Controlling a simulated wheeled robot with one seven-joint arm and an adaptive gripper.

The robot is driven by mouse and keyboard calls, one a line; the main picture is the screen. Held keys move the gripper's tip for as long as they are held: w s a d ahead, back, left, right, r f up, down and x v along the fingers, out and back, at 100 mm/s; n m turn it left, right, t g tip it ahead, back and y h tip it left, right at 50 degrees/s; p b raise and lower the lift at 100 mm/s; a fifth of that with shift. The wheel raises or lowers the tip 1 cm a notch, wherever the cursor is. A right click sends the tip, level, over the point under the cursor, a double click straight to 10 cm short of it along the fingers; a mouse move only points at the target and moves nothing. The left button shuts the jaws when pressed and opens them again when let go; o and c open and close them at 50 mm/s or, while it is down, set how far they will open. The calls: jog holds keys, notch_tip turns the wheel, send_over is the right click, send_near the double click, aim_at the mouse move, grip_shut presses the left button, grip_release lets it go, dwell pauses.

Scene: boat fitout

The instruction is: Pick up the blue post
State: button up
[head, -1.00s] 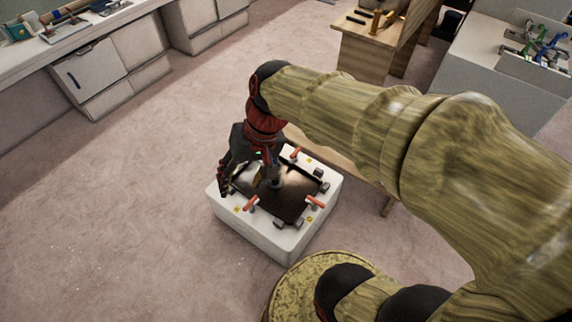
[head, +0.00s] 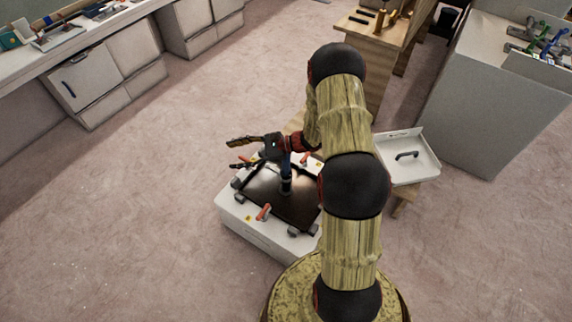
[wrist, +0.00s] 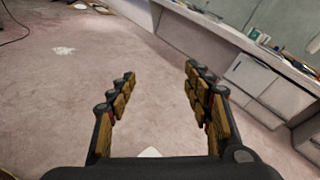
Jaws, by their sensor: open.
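The blue post (head: 286,181) stands upright on the dark panel in the top of a white box. Its upper end meets the dark body of my gripper in the head view, so I cannot tell its full height. My gripper (head: 240,152) is open and points left over the box, with its fingers beyond the post rather than around it. In the wrist view my gripper (wrist: 158,82) shows two spread, tan-padded fingers with nothing between them. The post is not visible in the wrist view.
The white box (head: 262,240) carries a dark panel (head: 262,188), red-orange handles (head: 264,212) and grey clamps around its rim. A white tray (head: 420,165) with a black handle is to the right. White cabinets (head: 105,75) line the left. Open floor (head: 120,220) lies between.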

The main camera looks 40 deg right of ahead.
jog(key=d+f+m+t+h, duration=0.3)
jog(key=d+f+m+t, duration=0.35)
jog(key=f, duration=0.65)
jog(key=m+t+h, duration=0.3)
jog(key=m+h, duration=0.7)
send_near(288, 165)
jog(key=w, duration=0.4)
jog(key=shift+w+a+f+h, duration=0.1)
jog(key=shift+w+f+h, duration=0.25)
jog(key=shift+h, duration=0.15)
jog(key=shift+w, duration=0.25)
jog(key=w+b, duration=0.1)
jog(key=w, duration=0.1)
jog(key=w+b, duration=0.1)
jog(key=w, duration=0.1)
jog(key=w+b, duration=0.1)
jog(key=w, duration=0.1)
jog(key=shift+w+d, duration=0.3)
jog(key=shift+w, duration=0.1)
jog(key=shift+r, duration=0.1)
jog(key=shift+c, duration=1.2)
grip_shut()
